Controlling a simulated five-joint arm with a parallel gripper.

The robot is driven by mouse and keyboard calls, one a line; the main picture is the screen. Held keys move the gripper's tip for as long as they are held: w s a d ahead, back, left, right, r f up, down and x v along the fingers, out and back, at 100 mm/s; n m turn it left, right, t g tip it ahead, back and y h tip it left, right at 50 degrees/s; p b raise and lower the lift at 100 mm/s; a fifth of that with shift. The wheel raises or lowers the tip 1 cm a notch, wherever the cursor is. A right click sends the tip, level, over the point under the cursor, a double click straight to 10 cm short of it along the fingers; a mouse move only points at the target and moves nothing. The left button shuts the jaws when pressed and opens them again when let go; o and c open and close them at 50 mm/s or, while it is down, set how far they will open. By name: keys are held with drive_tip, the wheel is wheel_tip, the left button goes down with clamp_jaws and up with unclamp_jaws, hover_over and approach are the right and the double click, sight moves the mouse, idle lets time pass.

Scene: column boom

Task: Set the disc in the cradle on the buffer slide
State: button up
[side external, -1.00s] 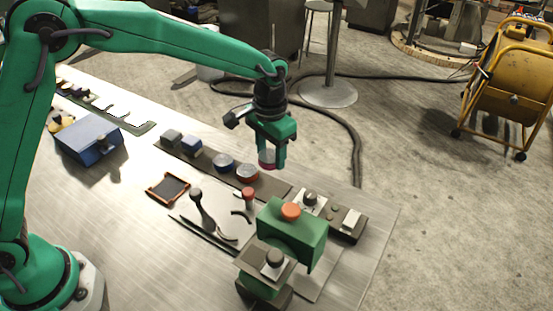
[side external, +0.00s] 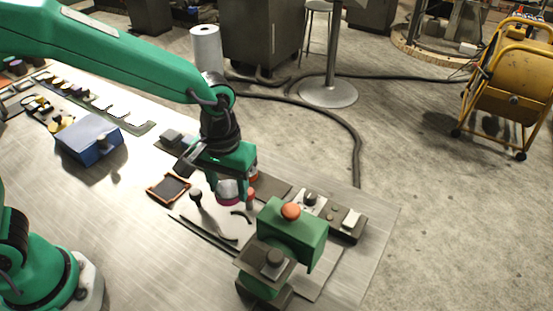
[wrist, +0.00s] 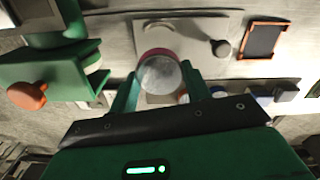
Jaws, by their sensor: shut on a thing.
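A pale disc with a magenta band (side external: 228,191) is held between the fingers of my gripper (side external: 229,197). In the wrist view the disc (wrist: 160,74) sits between both green fingers (wrist: 160,80). The disc appears to be above a light plate (side external: 207,217), which I take for the buffer slide; the height gap is hard to judge. Dark curved pieces (side external: 240,215) on the plate look like the cradle. A black-knobbed lever (side external: 196,196) and an orange-red-topped post (side external: 250,197) stand close by. In the wrist view the disc hides part of the plate.
A green housing with an orange button (side external: 291,211) stands at the right. An orange-rimmed tray (side external: 153,190) lies to the left, with a blue box (side external: 88,139) farther left. A dark strip with a grey block (side external: 170,135) runs behind my gripper.

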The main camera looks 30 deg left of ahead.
hover_over(235, 225)
drive_tip(key=shift+f, duration=3.15)
drive_tip(key=shift+f, duration=1.85)
drive_tip(key=shift+f, duration=0.15)
drive_tip(key=o, duration=1.3)
wheel_tip(235, 225, up, 12)
drive_tip(key=shift+s+r, duration=0.1)
drive_tip(key=shift+r, duration=0.05)
